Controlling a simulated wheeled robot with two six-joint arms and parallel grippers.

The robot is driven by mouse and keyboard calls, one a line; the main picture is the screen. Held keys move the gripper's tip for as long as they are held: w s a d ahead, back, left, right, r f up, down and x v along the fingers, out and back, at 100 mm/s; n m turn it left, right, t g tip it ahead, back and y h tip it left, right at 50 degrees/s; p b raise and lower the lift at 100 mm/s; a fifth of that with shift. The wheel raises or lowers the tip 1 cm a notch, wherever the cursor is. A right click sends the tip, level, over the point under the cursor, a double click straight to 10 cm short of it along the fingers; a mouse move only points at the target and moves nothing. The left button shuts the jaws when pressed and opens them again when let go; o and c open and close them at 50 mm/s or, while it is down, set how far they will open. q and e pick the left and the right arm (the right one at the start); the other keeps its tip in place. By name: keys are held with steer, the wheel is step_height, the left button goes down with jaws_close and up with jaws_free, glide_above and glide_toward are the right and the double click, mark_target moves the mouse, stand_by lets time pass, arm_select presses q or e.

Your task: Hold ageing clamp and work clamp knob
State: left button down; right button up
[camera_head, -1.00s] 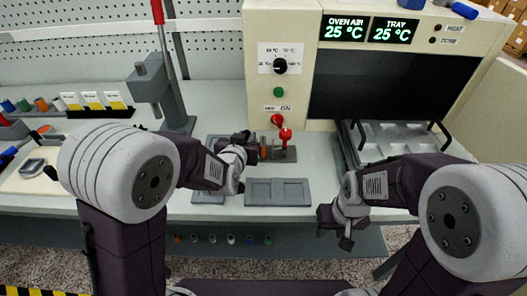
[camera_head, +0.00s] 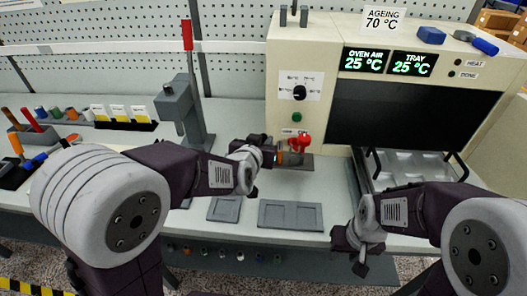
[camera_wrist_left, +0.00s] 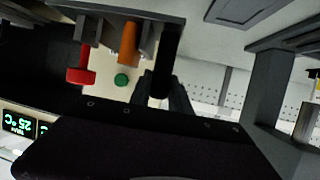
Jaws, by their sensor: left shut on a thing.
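The ageing clamp stands on the bench before the oven, on a grey base (camera_head: 300,163), with a red knob (camera_head: 304,142) and an orange cylinder (camera_head: 280,157). My left gripper (camera_head: 272,154) reaches in from the left, at the clamp's left end. In the left wrist view, its dark fingers (camera_wrist_left: 168,92) are shut on the clamp's dark end part (camera_wrist_left: 168,52), beside the orange cylinder (camera_wrist_left: 128,45); the exact contact is hard to see. The red knob (camera_wrist_left: 81,75) is apart from these fingers. My right gripper (camera_head: 359,262) hangs near the bench's front edge, away from the clamp; its opening is unclear.
The oven (camera_head: 310,70) stands behind the clamp, with a metal tray (camera_head: 400,165) at its right front. Flat grey holders (camera_head: 290,215) lie before the clamp. A press with a red handle (camera_head: 187,35) stands to the left.

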arm_select(q)
step_height(320, 180, up, 2)
steer(key=shift+w+r, duration=0.1)
steer(key=f+b, duration=0.4)
steer(key=f, duration=0.1)
steer(key=f+b, duration=0.3)
steer(key=shift+s+f, duration=0.15)
steer(key=shift+s, duration=0.15)
steer(key=shift+f+b, duration=0.2)
steer(key=shift+b, duration=0.1)
stand_by(0.6)
steer(key=shift+s+f+b, duration=0.6)
steer(key=shift+f+b, duration=0.2)
steer(key=shift+b, duration=0.15)
stand_by(0.6)
steer(key=c, duration=1.6)
jaws_free()
steer(key=shift+f, duration=0.1)
steer(key=o, duration=0.5)
steer(key=shift+c, duration=0.2)
